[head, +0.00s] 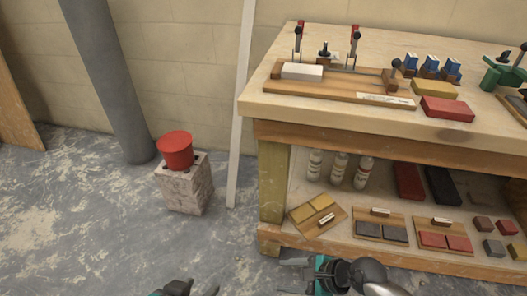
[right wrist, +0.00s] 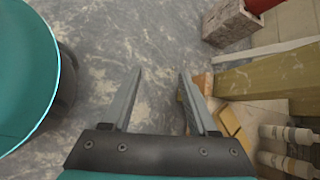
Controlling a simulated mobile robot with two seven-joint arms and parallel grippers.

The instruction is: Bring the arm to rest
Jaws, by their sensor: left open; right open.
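My right gripper (head: 286,274) is low in front of the workbench's left end in the head view. In the right wrist view its two fingers (right wrist: 161,75) stand apart with only the grey floor between them, so it is open and empty. My left gripper (head: 190,291) shows only in part at the bottom edge of the head view, over bare floor. Its jaws are apart and I see nothing held. Most of it is cut off by the frame. A red tub (head: 175,151) stands upright on a speckled block (head: 186,186), apart from both grippers.
The wooden workbench (head: 262,106) fills the right side, with a clamping jig, bricks and tools on top. Its lower shelf (head: 272,236) holds bottles, sample boards and blocks. A white post (head: 239,120) leans beside it. A grey column (head: 108,75) stands further left. The left floor is clear.

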